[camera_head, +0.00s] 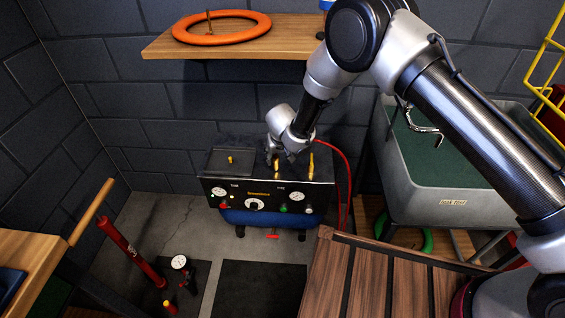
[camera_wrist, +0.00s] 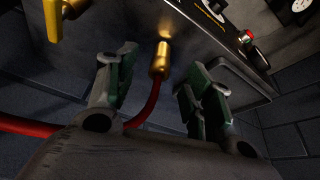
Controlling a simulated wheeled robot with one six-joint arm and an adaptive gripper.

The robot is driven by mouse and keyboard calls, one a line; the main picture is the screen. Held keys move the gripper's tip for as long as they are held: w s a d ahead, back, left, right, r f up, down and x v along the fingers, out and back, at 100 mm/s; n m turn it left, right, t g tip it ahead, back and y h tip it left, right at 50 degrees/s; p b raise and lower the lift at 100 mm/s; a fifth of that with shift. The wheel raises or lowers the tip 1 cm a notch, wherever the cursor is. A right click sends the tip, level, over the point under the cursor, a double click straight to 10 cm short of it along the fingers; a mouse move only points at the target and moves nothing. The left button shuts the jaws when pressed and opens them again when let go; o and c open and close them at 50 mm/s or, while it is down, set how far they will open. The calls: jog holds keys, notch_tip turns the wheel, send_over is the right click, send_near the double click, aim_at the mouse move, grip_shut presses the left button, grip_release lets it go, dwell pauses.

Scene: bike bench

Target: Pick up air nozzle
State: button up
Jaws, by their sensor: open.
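A brass nozzle-like piece (camera_wrist: 160,58) with a red hose on its end stands between my fingertips in the wrist view, apart from both. It looks like the air nozzle. In the head view a brass piece (camera_head: 277,169) shows just below my gripper (camera_head: 280,158), over the top of the black compressor panel (camera_head: 258,193). My gripper (camera_wrist: 160,82) is open, its green-padded fingers either side of the brass piece. Another gold-coloured piece (camera_head: 311,167) stands to the right on the compressor. Contact with the brass piece cannot be told in the head view.
The red hose (camera_head: 346,175) runs down the compressor's right side. A wooden shelf (camera_head: 245,45) with an orange ring (camera_head: 222,26) is above. A grey sink (camera_head: 455,190) stands right, a slatted wooden top (camera_head: 375,280) in front. A red pump (camera_head: 130,250) stands left.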

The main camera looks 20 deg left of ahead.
aim_at(277, 159)
jog(key=x, duration=0.8)
jog(key=shift+w+a+r, duration=0.15)
jog(key=shift+w+a, duration=0.2)
jog(key=shift+s, duration=0.1)
jog(key=shift+d, duration=0.1)
grip_shut()
